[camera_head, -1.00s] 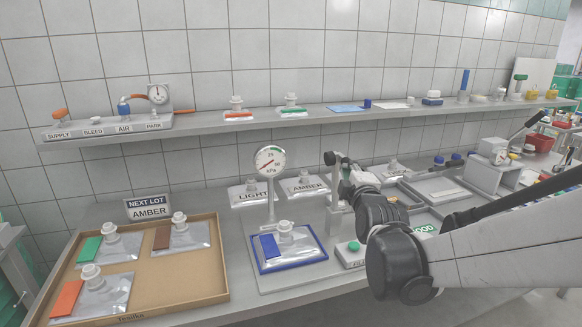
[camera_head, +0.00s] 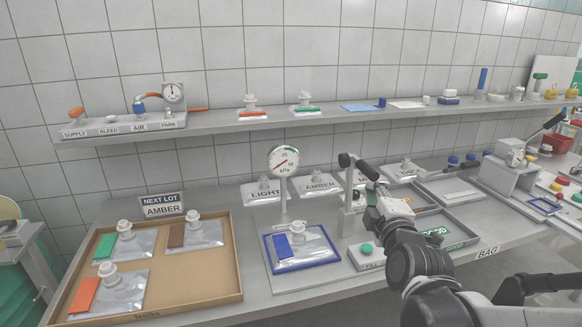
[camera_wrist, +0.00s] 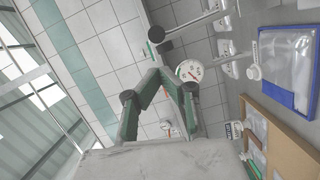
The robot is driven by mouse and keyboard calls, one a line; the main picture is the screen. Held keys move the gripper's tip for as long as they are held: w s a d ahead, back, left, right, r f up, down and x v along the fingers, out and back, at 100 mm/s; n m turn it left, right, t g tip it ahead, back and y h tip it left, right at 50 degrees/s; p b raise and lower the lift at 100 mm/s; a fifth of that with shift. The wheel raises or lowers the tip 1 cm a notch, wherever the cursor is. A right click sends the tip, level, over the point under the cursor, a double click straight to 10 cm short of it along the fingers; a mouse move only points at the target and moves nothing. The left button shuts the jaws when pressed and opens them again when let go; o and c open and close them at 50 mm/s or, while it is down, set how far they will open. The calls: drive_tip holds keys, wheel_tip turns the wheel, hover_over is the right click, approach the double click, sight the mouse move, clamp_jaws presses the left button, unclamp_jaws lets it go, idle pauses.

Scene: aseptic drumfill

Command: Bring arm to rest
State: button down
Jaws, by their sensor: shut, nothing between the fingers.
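My gripper (camera_wrist: 162,75) shows in the wrist view with its dark fingers drawn together and nothing between them. In the head view, my arm comes in from the lower right and its wrist is above the bench, just right of the filling stand (camera_head: 350,205). The fingertips are hard to make out there. A silver bag with a blue label (camera_head: 296,243) lies in a blue-rimmed tray (camera_head: 272,268) left of the stand. The bag and tray also show at the right of the wrist view (camera_wrist: 285,65). My gripper is apart from them.
A dial gauge (camera_head: 284,161) stands on a post behind the blue tray. The stand's black lever (camera_head: 360,166) is close to my wrist. A cardboard tray (camera_head: 185,288) with several bags is at left. A shelf (camera_head: 330,122) runs along the tiled wall.

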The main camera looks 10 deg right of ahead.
drive_tip(key=s+a+f+m+g, duration=0.2)
drive_tip(key=s+m+g, duration=0.1)
drive_tip(key=s+m, duration=0.2)
drive_tip(key=s+a+f+m+g+y, duration=0.1)
drive_tip(key=s+f+m+g, duration=0.2)
drive_tip(key=s, duration=0.5)
drive_tip(key=s+a+f+m+g, duration=0.2)
drive_tip(key=s+f+m+g, duration=0.1)
drive_tip(key=s+m, duration=0.3)
drive_tip(key=shift+s+a+m+g+y, duration=0.15)
drive_tip(key=shift+a+m+g+y, duration=0.2)
drive_tip(key=shift+g, duration=0.35)
